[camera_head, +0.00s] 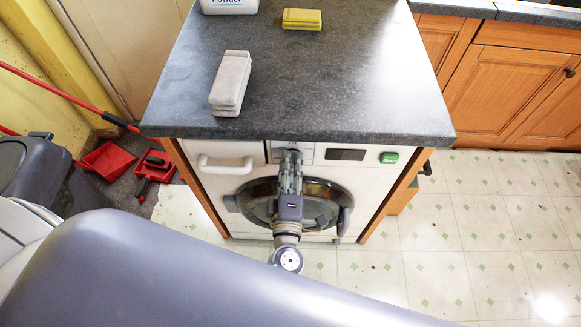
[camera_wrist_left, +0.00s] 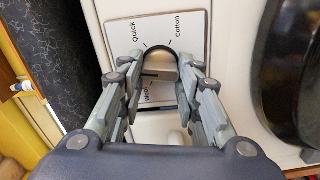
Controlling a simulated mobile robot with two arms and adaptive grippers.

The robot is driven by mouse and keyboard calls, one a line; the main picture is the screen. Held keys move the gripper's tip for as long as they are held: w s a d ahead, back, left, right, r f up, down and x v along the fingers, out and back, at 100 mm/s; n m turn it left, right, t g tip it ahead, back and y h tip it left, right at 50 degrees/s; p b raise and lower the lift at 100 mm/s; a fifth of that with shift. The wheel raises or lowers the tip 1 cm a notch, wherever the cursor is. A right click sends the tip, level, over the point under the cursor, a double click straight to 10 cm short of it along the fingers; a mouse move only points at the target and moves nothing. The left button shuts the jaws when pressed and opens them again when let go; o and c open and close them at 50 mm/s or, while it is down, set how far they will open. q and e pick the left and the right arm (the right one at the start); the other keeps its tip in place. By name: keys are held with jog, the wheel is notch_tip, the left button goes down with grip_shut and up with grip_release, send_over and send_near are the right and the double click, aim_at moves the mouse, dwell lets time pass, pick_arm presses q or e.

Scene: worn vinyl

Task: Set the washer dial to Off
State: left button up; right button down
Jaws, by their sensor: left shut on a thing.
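The washer (camera_head: 225,190) stands under the dark worktop, its front facing me. Its dial (camera_wrist_left: 158,62) sits on a white panel in the left wrist view, with the words Quick, Cotton and Wool around it. My left gripper (camera_head: 290,155) reaches up in front of the washer door to the dial panel (camera_head: 307,152). In the left wrist view the gripper (camera_wrist_left: 160,78) has its fingers on both sides of the dial, shut on it. The fingers cover part of the panel, and no Off label is readable. I cannot tell where the dial points. My right gripper is not in view.
The washer has a round dark door (camera_head: 335,198), a drawer handle (camera_head: 225,164), a small dark display (camera_head: 345,155) and a green button (camera_head: 389,158). A grey block (camera_head: 231,82) and a yellow sponge (camera_head: 302,19) lie on the worktop (camera_head: 345,80). Tiled floor (camera_head: 465,235) is clear at right.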

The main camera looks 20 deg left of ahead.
pick_arm(q)
jog(key=shift+f+n+b, duration=0.15)
jog(key=shift+n+b, duration=0.15)
jog(key=shift+n, duration=0.6)
jog(key=o, duration=1)
jog(key=shift+o, duration=0.2)
jog(key=v, duration=1.2)
